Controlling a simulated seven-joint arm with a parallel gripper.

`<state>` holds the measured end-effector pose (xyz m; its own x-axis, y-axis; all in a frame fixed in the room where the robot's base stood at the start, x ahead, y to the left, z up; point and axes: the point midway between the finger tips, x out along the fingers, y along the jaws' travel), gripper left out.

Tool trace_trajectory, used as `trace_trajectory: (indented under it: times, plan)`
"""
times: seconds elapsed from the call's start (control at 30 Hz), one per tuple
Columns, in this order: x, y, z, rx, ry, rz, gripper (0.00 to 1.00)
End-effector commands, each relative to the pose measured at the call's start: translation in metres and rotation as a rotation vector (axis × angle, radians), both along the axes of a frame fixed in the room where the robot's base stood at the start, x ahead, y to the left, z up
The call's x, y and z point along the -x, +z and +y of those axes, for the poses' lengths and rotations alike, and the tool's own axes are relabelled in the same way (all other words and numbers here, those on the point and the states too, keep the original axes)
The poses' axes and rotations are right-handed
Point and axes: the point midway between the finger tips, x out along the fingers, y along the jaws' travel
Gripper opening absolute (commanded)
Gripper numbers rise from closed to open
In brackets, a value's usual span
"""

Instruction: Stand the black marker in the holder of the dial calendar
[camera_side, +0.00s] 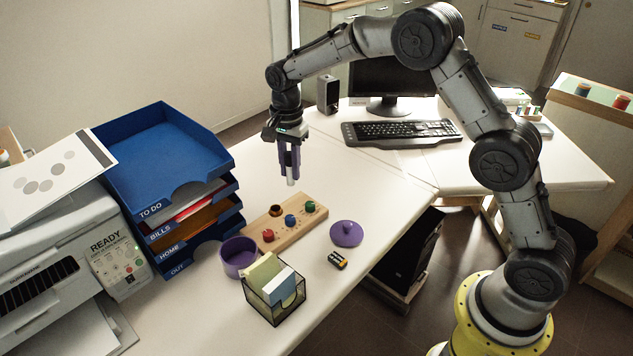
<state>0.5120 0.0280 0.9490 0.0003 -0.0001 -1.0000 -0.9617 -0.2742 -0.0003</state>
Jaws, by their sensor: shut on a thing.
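My gripper (289,158), with purple fingers, is above the white desk, behind the wooden block. It is shut on a slim upright thing (291,181), probably the marker. Only its pale lower end shows clearly; the fingers hide the rest, so I cannot make out a black body. Its lower end is in the air, apart from the block. The wooden block (291,234) lies slantwise on the desk, with red, blue and green knobs and a brown round part (276,210) at its back left. It appears to be the dial calendar; I cannot tell whether the brown part is its holder.
Blue stacked trays (160,165) and a printer (60,255) stand at left. In front are a purple cup (238,258), a mesh box (266,307) with papers, a battery pack (337,260) and a purple lid (346,234). A keyboard (402,132) lies behind. The desk right of my gripper is clear.

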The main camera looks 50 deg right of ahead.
Motion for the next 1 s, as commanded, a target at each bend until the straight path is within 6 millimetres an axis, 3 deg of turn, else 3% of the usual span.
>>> trace_trajectory:
  times: [0.2,0.4,0.6,1.0]
  plan:
    - [-0.048,-0.021,-0.002,0.001,0.051,0.002,0.00]
    - [-0.076,-0.048,-0.004,0.000,0.057,0.002,0.00]
    - [-0.080,-0.078,-0.006,0.000,0.051,0.002,0.00]
    - [-0.078,-0.099,-0.007,0.000,0.049,0.001,0.00]
